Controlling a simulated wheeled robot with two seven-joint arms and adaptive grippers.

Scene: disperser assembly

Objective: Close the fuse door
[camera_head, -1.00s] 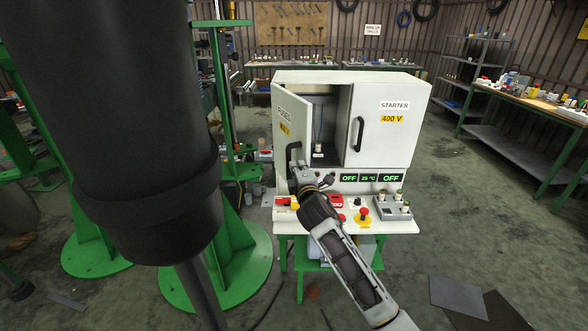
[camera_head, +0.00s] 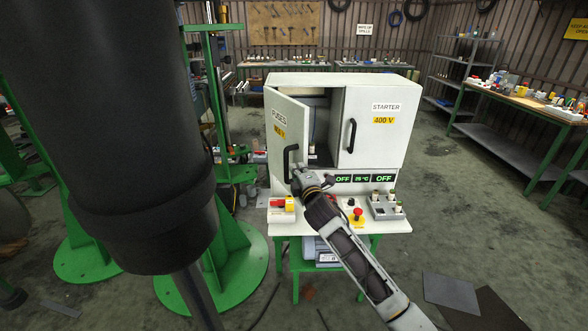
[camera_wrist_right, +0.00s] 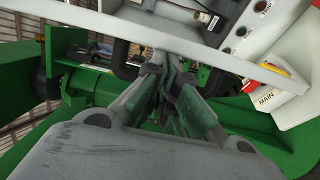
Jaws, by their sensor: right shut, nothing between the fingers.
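The fuse door (camera_head: 293,128), a white panel marked FUSES, hangs partly open on the left half of the white cabinet (camera_head: 345,80). A dark gap to the interior shows between its free edge and the starter door (camera_head: 382,145). The black fuse door handle (camera_head: 289,162) is on its outer face. My right gripper (camera_head: 297,174) is shut and empty, close to the handle and the door's lower part. I cannot tell whether it touches. The right wrist view shows its closed fingers (camera_wrist_right: 162,62) near dark handle-like parts. My left gripper is not in view.
Green stands are at left. The floor at right is mostly clear.

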